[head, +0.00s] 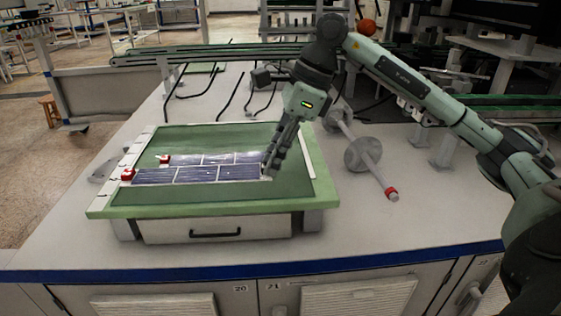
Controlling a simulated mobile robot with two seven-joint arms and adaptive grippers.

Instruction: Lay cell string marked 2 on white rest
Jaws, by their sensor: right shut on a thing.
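Two dark blue cell strings lie in parallel rows over a green board; their number marks are too small to read. The front string (178,176) runs left to right, and the rear string (218,159) lies just behind it. My right gripper (267,173) points down at the right end of the front string and is shut on that end. Its fingers hide part of both strings' right ends. Whether the front string touches the surface below, I cannot tell. White strips show along the board's left edge, but I cannot tell which is the white rest. My left gripper is out of view.
The green-rimmed board (220,207) stands on a grey bench (390,230). Red end pieces sit at the strings' left ends, front (128,174) and rear (165,159). A grey roller-like bar (363,154) with a red tip lies right of the board. Black cables lie behind.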

